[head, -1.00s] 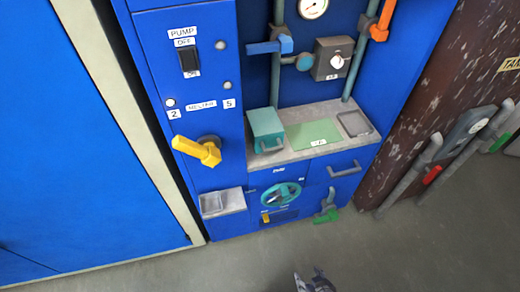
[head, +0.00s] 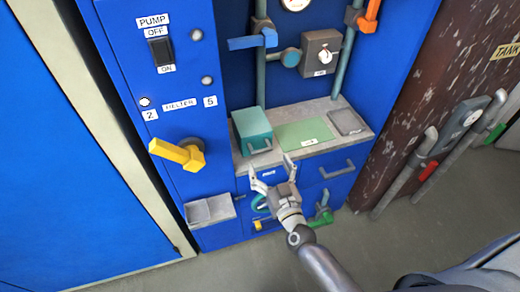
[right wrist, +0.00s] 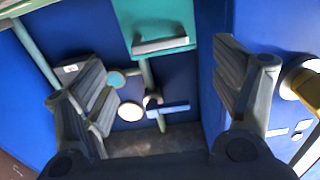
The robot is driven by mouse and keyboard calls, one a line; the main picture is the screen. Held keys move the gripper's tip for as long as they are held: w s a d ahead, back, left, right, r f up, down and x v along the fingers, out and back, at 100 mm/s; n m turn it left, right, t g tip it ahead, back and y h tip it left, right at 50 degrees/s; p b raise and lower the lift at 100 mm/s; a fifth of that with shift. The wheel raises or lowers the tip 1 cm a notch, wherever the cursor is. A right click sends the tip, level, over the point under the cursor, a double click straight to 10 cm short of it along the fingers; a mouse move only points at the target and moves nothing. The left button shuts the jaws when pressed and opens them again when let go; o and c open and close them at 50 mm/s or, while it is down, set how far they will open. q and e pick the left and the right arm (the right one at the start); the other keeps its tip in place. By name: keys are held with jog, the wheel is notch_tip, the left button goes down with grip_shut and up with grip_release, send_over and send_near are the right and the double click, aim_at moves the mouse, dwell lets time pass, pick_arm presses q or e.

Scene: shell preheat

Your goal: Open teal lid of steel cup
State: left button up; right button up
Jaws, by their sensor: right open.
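A teal box-like lid (head: 253,122) with a grey bar handle (head: 260,147) on its front sits at the left end of the grey counter. The teal lid also shows at the top of the right wrist view (right wrist: 155,18), its handle (right wrist: 162,45) between the fingers in the picture. No steel cup can be made out; anything under the lid is hidden. My right gripper (head: 271,166) is open and empty, just in front of the counter edge, below and apart from the handle. My left gripper is not in view.
On the counter, a green panel (head: 304,134) and a grey tray (head: 347,121) lie right of the lid. A yellow lever (head: 178,152) sticks out at the left. Blue valve handle (head: 252,41) is above.

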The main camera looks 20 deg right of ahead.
aim_at(262, 152)
jog(key=w, duration=0.7)
jog(key=shift+w+a, duration=0.15)
jog(key=shift+w, duration=0.05)
